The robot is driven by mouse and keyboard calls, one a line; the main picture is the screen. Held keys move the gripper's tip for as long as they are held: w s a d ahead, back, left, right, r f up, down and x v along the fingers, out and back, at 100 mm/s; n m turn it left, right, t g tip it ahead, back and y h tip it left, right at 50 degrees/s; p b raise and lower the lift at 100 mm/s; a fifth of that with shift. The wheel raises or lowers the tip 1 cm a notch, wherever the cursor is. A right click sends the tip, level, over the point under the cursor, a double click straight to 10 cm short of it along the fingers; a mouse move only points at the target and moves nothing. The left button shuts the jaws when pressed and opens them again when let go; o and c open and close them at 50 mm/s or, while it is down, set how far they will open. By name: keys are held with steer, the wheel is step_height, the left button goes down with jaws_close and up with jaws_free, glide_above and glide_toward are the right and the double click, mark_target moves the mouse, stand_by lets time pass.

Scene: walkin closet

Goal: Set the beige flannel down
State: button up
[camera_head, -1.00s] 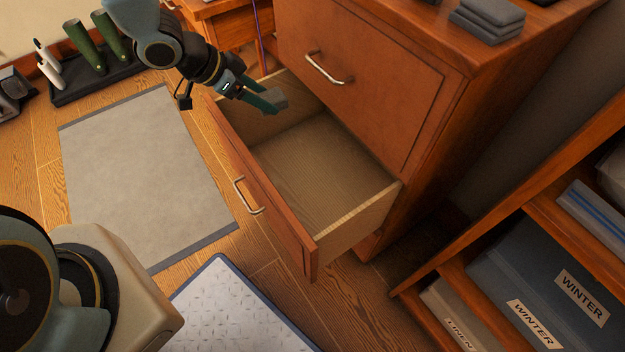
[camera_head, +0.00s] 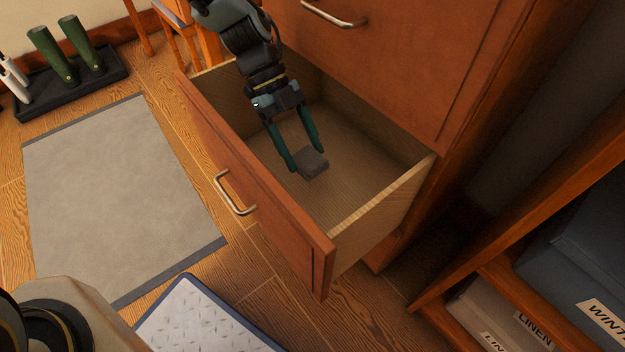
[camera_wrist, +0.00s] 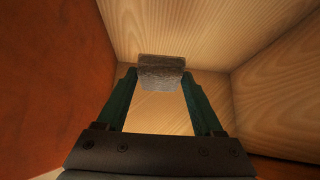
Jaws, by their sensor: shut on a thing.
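The flannel (camera_head: 313,166) is a small folded cloth that looks grey to grey-beige here. My gripper (camera_head: 304,157) reaches down inside the open drawer (camera_head: 362,140) and is shut on the flannel, with a green finger at each side. In the wrist view the flannel (camera_wrist: 161,75) sits between the fingertips, with the pale wood of the drawer's inside behind it. The drawer has a reddish-brown front with a metal handle (camera_head: 234,194). It holds nothing else that I can see. Whether the flannel touches the drawer floor I cannot tell.
The upper drawer front (camera_head: 400,50) is shut above the open one. Shelves with labelled boxes (camera_head: 585,270) stand at the right. A grey rug (camera_head: 110,190), a patterned mat (camera_head: 205,325) and a boot tray (camera_head: 75,85) lie on the floor at the left.

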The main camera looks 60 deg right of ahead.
step_height(320, 180, down, 10)
steer(key=shift+b, duration=1)
steer(key=o, duration=1.3)
steer(key=p+v, duration=0.1)
steer(key=v, duration=0.6)
steer(key=shift+w+d+r, duration=0.1)
steer(key=shift+r, duration=0.2)
